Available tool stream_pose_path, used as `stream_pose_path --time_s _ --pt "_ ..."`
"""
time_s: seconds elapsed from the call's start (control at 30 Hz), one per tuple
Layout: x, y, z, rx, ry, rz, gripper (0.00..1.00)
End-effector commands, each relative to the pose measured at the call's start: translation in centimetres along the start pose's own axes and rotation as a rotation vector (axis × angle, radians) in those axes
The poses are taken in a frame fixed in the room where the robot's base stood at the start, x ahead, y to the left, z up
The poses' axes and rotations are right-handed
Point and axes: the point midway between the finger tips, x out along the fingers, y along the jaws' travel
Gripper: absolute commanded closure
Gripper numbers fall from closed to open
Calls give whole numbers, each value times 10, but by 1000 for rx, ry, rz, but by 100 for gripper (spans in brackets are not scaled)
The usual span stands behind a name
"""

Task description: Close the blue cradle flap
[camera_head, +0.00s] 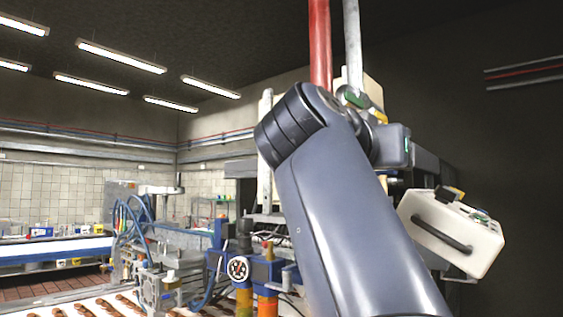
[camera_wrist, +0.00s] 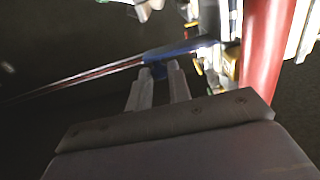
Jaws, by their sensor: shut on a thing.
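In the wrist view, the two pale fingers of my gripper (camera_wrist: 159,72) point away from me. They are shut on a small blue piece that joins a long blue part (camera_wrist: 185,48), which looks like the cradle flap. The blue part runs to the right, towards a pale, brightly lit structure. I cannot tell how far the flap stands open, and its hinge is not clear. In the head view, my grey arm fills the middle and my gripper is hidden. No cradle flap can be made out there.
A red upright pipe (camera_wrist: 266,50) stands close to the right of my gripper; it also shows in the head view (camera_head: 320,45). A white box with a dark handle (camera_head: 455,235) is at the right. Blue machinery (camera_head: 262,268) and a conveyor (camera_head: 85,305) lie left of my arm.

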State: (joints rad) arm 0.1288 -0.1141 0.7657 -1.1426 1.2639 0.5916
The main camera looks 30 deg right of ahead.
Motion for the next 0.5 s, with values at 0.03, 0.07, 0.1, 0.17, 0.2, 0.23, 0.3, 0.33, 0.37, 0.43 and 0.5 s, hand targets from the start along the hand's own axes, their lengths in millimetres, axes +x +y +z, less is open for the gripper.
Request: stream_pose_path --time_s 0.03,0.07,0.1,0.17,0.2,0.23,0.3,0.33,0.37,0.43,0.5 --pt "0 0 1 5 -1 1 100" --pt "0 0 1 7 -1 1 100" --pt "0 0 1 9 -1 1 100" --pt "0 0 1 10 -1 1 100" --pt "0 0 1 10 -1 1 100" --pt "0 0 1 10 -1 1 100" --pt "0 0 1 10 -1 1 100" --pt "0 0 1 10 -1 1 100" --pt "0 0 1 9 -1 1 100" --pt "0 0 1 9 -2 1 80" --pt "0 0 1 9 -2 1 75"
